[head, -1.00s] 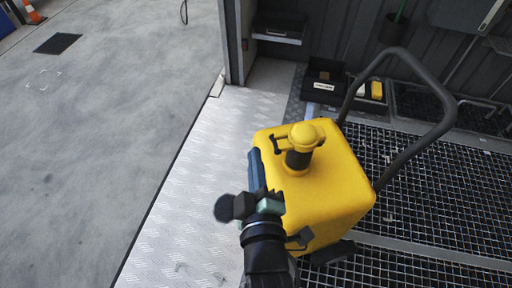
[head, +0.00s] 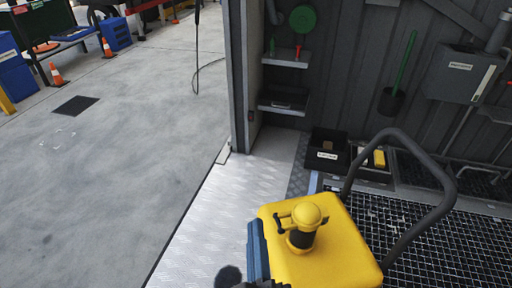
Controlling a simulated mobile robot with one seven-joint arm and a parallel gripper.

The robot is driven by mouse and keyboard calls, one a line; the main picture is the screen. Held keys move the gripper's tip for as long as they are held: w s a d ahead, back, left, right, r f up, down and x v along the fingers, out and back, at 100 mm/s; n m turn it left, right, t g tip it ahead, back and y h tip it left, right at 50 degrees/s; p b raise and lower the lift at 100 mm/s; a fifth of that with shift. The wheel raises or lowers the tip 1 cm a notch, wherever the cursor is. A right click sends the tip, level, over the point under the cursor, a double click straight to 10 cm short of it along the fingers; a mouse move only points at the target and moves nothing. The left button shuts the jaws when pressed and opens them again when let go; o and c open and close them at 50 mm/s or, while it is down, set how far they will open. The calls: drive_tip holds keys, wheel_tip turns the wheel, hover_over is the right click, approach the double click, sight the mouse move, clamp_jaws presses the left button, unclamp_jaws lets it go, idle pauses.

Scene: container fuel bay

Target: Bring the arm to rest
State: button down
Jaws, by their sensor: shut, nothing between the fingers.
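Only the top of my gripper (head: 250,284) shows at the bottom edge of the head view, as dark parts with a round black knob. It is shut with nothing held. The rest of it and most of my arm are below the frame. It appears beside the near left corner of a yellow wheeled tank (head: 335,250), in front of its blue side part (head: 257,252). I cannot tell whether they touch. The tank has a yellow and black cap (head: 304,225) on top and a dark tube handle (head: 440,165).
Dark grating (head: 455,245) lies right of the tank, tread plate (head: 215,210) to its left. Black bins (head: 326,155) stand behind it by the wall. Wall shelves (head: 284,103) and a grey box (head: 462,75) hang above. Open concrete floor (head: 110,160) lies left, with cones (head: 56,74) far back.

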drive_tip(key=w+r+m+t, duration=0.2)
drive_tip(key=r+m, duration=0.1)
drive_tip(key=r, duration=0.8)
drive_tip(key=w+r+m+t, duration=0.2)
drive_tip(key=w+r+t, duration=0.1)
drive_tip(key=r, duration=0.8)
drive_tip(key=s+r+m+t+h, duration=0.1)
drive_tip(key=s+r+m+t, duration=0.2)
drive_tip(key=r, duration=0.8)
drive_tip(key=s+r+m+t, duration=0.15)
drive_tip(key=s+r, duration=0.25)
drive_tip(key=r, duration=0.6)
wheel_tip(320, 180, up, 38)
drive_tip(key=p, duration=3.8)
drive_tip(key=shift+a+p, duration=0.15)
drive_tip(key=shift+p, duration=0.15)
drive_tip(key=shift+f+m, duration=0.1)
drive_tip(key=shift+m, duration=0.15)
